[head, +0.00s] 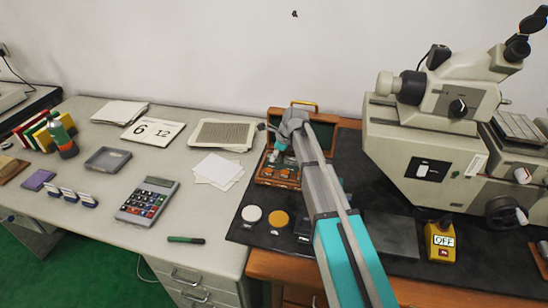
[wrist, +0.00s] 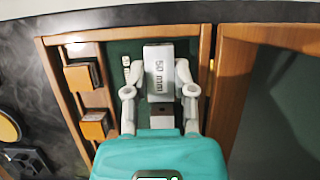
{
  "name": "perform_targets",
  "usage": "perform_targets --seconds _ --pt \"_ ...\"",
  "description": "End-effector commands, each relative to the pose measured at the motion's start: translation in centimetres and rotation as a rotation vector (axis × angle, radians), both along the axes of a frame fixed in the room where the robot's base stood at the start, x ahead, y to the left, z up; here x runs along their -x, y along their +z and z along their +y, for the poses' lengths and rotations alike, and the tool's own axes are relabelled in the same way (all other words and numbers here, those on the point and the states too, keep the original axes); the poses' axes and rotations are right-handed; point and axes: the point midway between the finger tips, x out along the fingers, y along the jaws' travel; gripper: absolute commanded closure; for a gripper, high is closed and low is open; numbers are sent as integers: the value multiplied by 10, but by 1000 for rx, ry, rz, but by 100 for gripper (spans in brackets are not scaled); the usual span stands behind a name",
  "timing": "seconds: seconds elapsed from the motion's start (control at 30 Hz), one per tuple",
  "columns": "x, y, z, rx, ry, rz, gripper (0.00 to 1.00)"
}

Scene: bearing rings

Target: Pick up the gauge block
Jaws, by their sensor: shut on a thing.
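The gauge block (wrist: 158,70) is a grey metal block marked "50 mm". It stands out in the middle of the wrist view, over the green-lined compartment of the wooden case (wrist: 205,75). My gripper (wrist: 159,92) is shut on it, with one pale finger on each side. In the head view my gripper (head: 281,146) is over the open wooden case (head: 262,179), and my arm hides part of the case. I cannot tell whether the block is clear of the case floor.
Smaller blocks (wrist: 83,77) sit in slots at the left of the case. A white disc (head: 251,214) and an orange disc (head: 279,218) lie on the black mat in front. A large microscope machine (head: 425,150) stands to the right. A calculator (head: 148,200) lies on the left desk.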

Motion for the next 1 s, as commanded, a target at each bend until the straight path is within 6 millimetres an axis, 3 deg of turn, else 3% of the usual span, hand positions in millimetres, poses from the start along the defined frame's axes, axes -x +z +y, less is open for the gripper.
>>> perform_targets --seconds 0.37,0.63,1.0 --pt "0 12 0 0 0 0 100" --pt "0 35 0 0 0 0 100" --pt "37 79 -9 0 0 0 100"
